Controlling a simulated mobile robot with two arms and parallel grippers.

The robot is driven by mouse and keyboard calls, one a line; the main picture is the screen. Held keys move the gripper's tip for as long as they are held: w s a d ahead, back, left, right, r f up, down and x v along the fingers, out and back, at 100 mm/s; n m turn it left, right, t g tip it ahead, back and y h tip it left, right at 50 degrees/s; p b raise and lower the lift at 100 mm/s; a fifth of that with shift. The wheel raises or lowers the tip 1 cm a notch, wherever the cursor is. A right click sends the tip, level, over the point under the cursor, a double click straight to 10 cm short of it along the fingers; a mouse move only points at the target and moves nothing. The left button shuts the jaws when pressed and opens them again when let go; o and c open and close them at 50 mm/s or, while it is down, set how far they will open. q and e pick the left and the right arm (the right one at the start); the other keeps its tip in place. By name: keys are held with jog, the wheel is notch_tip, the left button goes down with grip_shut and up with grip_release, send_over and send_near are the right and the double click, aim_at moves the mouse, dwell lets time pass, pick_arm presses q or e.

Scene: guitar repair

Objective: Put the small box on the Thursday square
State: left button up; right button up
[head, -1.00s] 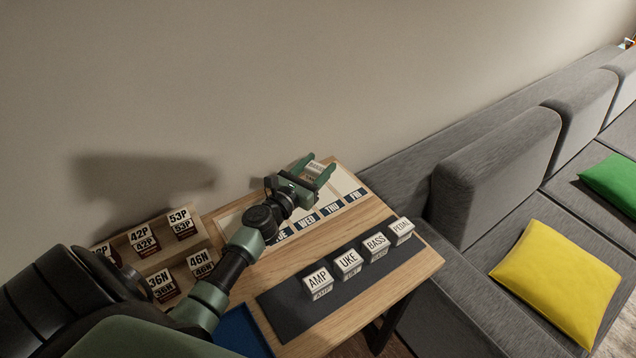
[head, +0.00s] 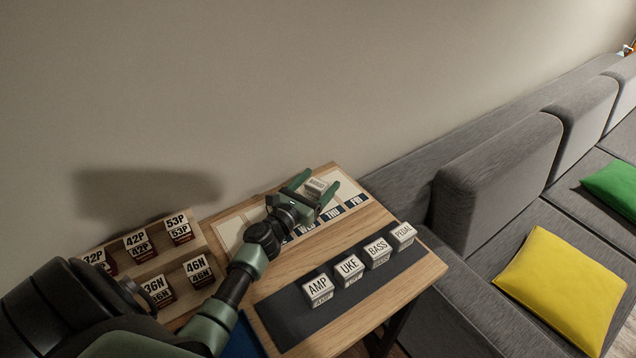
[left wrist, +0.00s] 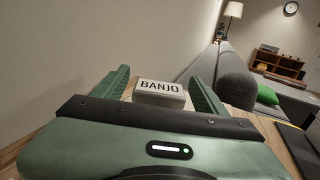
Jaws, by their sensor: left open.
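The small box, white and marked BANJO in the left wrist view (left wrist: 160,92), shows in the head view (head: 316,186) between the fingers of my left gripper (head: 322,177). The gripper is open, one finger on each side of the box. The box appears to sit upright on the pale day board, in line with the THU label (head: 331,213). The gripper hides part of the Thursday square, so the box's exact footing cannot be told. My right gripper is not in view.
Boxes AMP (head: 319,288), UKE (head: 349,270), BASS (head: 377,252) and PEDAL (head: 403,235) stand on a dark mat in front. A stepped rack (head: 207,237) with string packs is at left. The wall is close behind; a grey sofa (head: 490,180) is at right.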

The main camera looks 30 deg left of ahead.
pick_arm(q)
jog(key=shift+r, duration=0.1)
jog(key=s+b, duration=0.1)
jog(key=s, duration=1)
jog(key=shift+s, duration=0.5)
